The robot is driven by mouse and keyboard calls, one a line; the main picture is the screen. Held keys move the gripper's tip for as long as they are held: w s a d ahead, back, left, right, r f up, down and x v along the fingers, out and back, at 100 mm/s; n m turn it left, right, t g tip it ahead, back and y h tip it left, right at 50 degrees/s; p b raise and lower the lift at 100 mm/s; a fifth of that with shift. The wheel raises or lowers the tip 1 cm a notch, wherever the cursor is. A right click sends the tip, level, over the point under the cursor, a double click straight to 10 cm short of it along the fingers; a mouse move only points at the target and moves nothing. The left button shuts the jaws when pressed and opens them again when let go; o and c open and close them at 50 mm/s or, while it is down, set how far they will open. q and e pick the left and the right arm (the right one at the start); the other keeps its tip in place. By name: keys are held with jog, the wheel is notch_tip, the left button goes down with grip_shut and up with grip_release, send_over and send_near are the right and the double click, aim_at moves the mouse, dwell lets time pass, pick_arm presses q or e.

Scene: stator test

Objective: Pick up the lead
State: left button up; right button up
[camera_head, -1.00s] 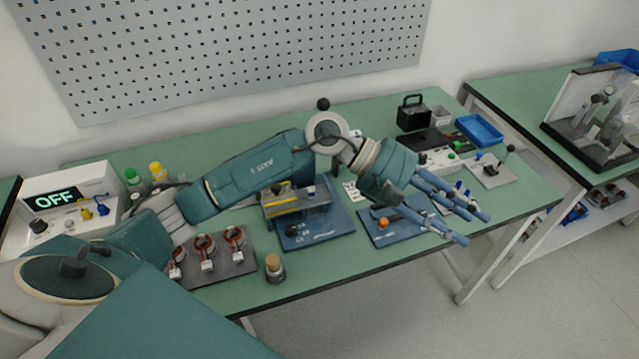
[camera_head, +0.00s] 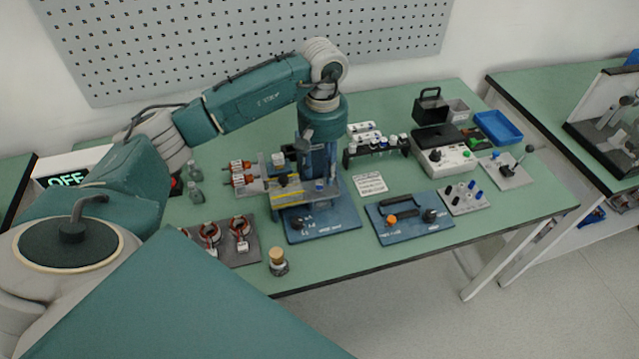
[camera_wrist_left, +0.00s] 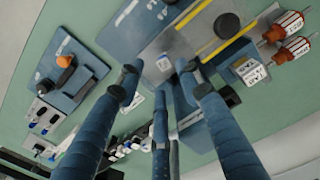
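I cannot pick out a loose lead in either view. My left gripper (camera_head: 316,172) points down over the blue base with the metal fixture, left of the small white label card. In the left wrist view its blue fingers (camera_wrist_left: 165,85) are spread apart with nothing held between them. The fixture plate with a yellow stripe (camera_wrist_left: 228,40) lies beyond the fingertips. The power box with the OFF display (camera_head: 70,180) is at the far left, mostly covered by my left arm, so its front sockets are hidden. My right gripper is not in view.
Copper-and-white rotors (camera_head: 240,172) lie left of the fixture. A dark tray with wound stators (camera_head: 238,254) and a corked jar (camera_head: 278,264) are at the front. A blue plate with an orange knob (camera_head: 408,232) is to the right. A blue bin (camera_head: 498,127) is at the back right.

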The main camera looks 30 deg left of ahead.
aim_at(319, 182)
pick_arm(q)
jog(key=f, duration=0.1)
jog(key=f+p, duration=0.2)
jog(key=shift+s+a+f, duration=0.25)
jog(key=shift+f, duration=0.05)
jog(key=shift+w+f, duration=0.1)
jog(key=shift+f, duration=0.45)
grip_shut()
jog(key=shift+r, duration=0.1)
notch_tip(319, 182, up, 10)
jog(key=p, duration=0.4)
jog(key=shift+p, duration=0.35)
